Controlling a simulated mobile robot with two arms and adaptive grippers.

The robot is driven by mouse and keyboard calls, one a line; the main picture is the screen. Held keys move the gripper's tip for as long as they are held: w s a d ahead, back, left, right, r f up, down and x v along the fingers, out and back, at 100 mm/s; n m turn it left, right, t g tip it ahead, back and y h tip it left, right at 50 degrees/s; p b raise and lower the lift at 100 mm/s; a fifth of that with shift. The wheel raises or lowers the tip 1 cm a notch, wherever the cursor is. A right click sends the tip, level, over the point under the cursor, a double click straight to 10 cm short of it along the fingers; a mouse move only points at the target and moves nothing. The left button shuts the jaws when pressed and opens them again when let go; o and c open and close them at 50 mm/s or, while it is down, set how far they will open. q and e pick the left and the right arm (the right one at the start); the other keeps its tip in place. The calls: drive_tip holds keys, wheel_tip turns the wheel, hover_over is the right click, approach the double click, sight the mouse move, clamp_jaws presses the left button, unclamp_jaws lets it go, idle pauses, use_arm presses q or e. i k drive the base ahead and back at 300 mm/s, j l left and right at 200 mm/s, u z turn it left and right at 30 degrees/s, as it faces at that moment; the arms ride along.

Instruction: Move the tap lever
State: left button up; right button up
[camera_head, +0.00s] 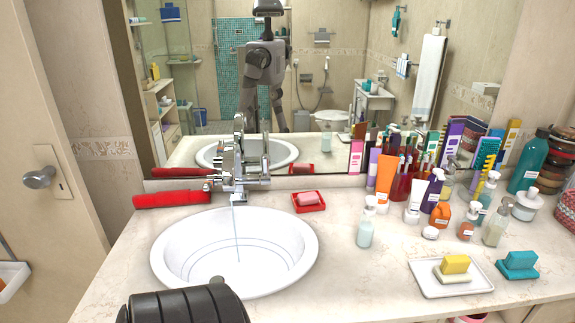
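The chrome tap (236,182) stands at the back edge of the round white basin (163,262). Its upper metal parts overlap with their mirror reflection, so I cannot tell the lever's exact position. A thin pale line like a stream of water (237,235) runs from the spout down into the basin. No gripper fingers show in the head view, and nothing of mine is seen touching the tap.
A black ribbed part of mine is at the bottom, before the basin. A red-handled item (172,198) lies left of the tap, a red soap dish (309,207) right. Several bottles, a white tray (425,284) and a teal soap holder (518,272) crowd the right. The mirror (335,75) is behind.

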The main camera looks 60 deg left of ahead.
sight(265, 177)
drive_tip(key=u, duration=2.15)
drive_tip(key=i+l, duration=0.1)
drive_tip(key=l, duration=0.95)
drive_tip(key=i+l, duration=0.15)
drive_tip(key=l, duration=0.4)
drive_tip(key=z, duration=0.05)
